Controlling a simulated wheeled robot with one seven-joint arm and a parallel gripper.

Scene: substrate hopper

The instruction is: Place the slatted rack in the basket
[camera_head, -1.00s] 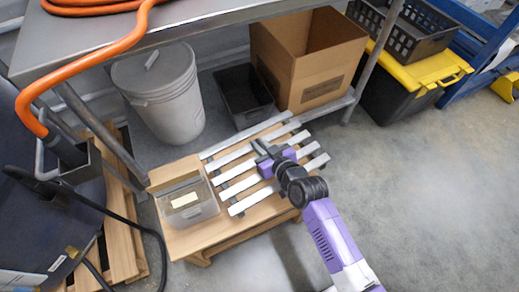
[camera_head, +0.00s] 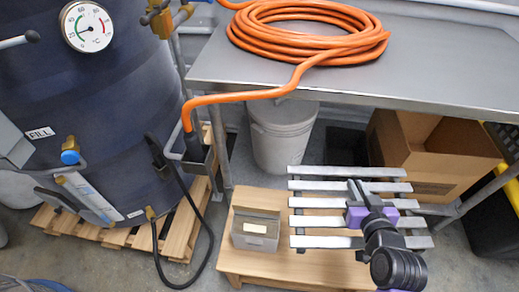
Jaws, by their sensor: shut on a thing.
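The slatted rack (camera_head: 318,203) has several pale metal slats joined by dark crosspieces. It shows right of centre, over the low wooden table. My gripper (camera_head: 359,197) is shut on the rack near its middle, and my wrist hides part of its right side. The rack looks roughly level; whether it is clear of the wood is hard to tell.
A steel bench (camera_head: 420,60) bearing an orange hose (camera_head: 300,38) stands behind. Under it are a grey bucket (camera_head: 281,140) and a cardboard carton (camera_head: 445,160). A dark tank (camera_head: 80,110) is at left.

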